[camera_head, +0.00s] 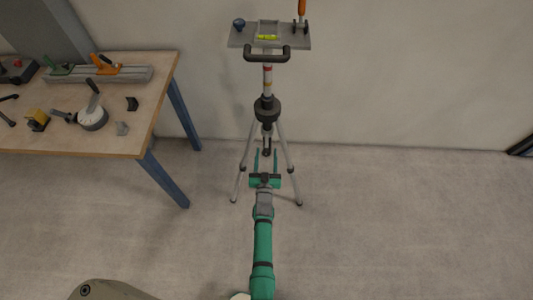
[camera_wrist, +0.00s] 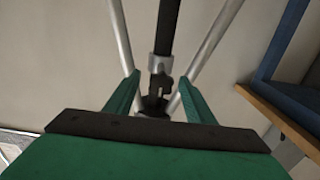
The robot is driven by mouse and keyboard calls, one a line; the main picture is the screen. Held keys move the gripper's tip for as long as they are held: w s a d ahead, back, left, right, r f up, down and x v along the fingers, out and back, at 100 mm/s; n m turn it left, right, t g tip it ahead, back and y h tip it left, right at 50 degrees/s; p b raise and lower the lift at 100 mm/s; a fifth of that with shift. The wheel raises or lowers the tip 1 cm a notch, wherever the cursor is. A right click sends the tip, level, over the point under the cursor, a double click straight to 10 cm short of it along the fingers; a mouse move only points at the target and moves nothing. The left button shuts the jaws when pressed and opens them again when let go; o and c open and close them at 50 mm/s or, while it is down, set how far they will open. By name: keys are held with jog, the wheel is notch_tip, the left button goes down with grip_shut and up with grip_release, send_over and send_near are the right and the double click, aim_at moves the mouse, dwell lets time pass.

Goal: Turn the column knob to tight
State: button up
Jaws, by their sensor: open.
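A tripod (camera_head: 267,108) stands on the floor in the head view, with splayed metal legs and a dark hub. In the wrist view a small dark knob-like part (camera_wrist: 163,88) shows by the grey collar (camera_wrist: 161,65) on the column; I take it for the column knob. Its tight or loose setting cannot be read. My gripper (camera_head: 266,152) (camera_wrist: 159,78) is open, its two green fingers pointing at the tripod's column. The knob appears between the fingers in the wrist view, seemingly beyond their tips. I see no contact.
A plate (camera_head: 238,38) with a yellow-green level (camera_head: 268,38) and an orange-handled lever (camera_head: 302,10) tops the tripod. A tool-laden workbench (camera_head: 95,140) stands left. Tripod legs flank my gripper.

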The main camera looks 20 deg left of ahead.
jog(key=shift+w+a, duration=0.25)
jog(key=shift+w, duration=0.1)
jog(key=c, duration=1)
